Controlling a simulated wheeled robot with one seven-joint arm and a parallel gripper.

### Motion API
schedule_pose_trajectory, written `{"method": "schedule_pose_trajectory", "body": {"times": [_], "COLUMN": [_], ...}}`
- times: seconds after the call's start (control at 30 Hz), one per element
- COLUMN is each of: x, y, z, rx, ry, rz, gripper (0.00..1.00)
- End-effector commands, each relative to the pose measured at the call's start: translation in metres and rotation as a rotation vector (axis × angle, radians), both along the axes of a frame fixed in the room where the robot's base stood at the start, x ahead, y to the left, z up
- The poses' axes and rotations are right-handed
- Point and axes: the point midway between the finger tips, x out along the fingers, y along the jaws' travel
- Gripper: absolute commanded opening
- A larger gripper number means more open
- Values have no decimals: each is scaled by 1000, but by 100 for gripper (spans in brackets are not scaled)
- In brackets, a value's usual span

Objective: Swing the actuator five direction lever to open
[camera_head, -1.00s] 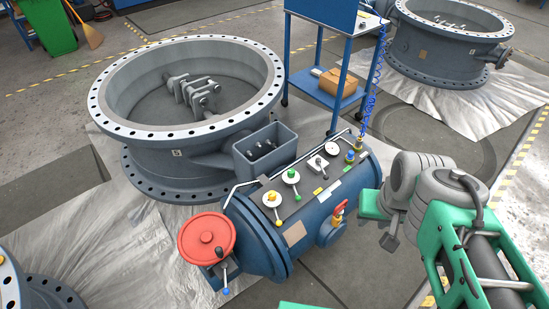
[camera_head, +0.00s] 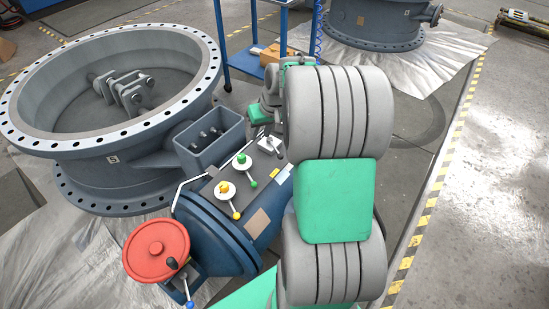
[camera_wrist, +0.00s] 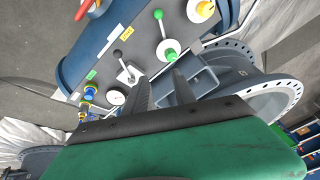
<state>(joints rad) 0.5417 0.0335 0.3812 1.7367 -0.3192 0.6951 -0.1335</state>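The blue actuator cylinder (camera_head: 222,232) carries a grey panel with several small levers. A black-knobbed lever on a metal block (camera_wrist: 130,72) is near my fingertips in the wrist view; it also shows in the head view (camera_head: 268,145). A green-knobbed lever (camera_wrist: 168,48) on a white disc is to its right. A yellow-knobbed lever (camera_head: 227,190) is closer in the head view. I cannot tell which one is the direction lever. My gripper (camera_wrist: 160,90) is open and empty, its two dark fingers apart over the panel edge. In the head view, my arm hides part of the panel.
A red handwheel (camera_head: 157,248) is at the actuator's near end. A bent rail (camera_head: 184,186) runs along the panel. A grey box (camera_head: 208,141) and a large flanged valve (camera_head: 105,130) stand to the left. A blue cart (camera_head: 245,62) stands behind. Open floor lies right.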

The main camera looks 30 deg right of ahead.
Motion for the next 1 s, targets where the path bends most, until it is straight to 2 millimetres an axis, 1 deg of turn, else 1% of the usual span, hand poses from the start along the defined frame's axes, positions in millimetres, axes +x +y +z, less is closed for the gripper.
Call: {"method": "schedule_pose_trajectory", "body": {"times": [0.03, 0.1, 0.2, 0.27, 0.37, 0.5, 0.63, 0.77, 1.0], "x": [7, 14, 16, 18, 23, 33, 42, 47, 47], "y": [-35, -71, -99, -104, -103, -101, -100, -99, -99], "z": [-47, -77, -99, -105, -115, -140, -160, -169, -169], "rx": [22, 39, 53, 56, 56, 56, 56, 54, 53], "ry": [-9, -35, -59, -64, -64, -63, -64, -64, -64], "rz": [-32, -56, -75, -76, -76, -79, -80, -81, -81], "gripper": [32, 32, 32, 32, 32, 32, 32, 32, 32]}}
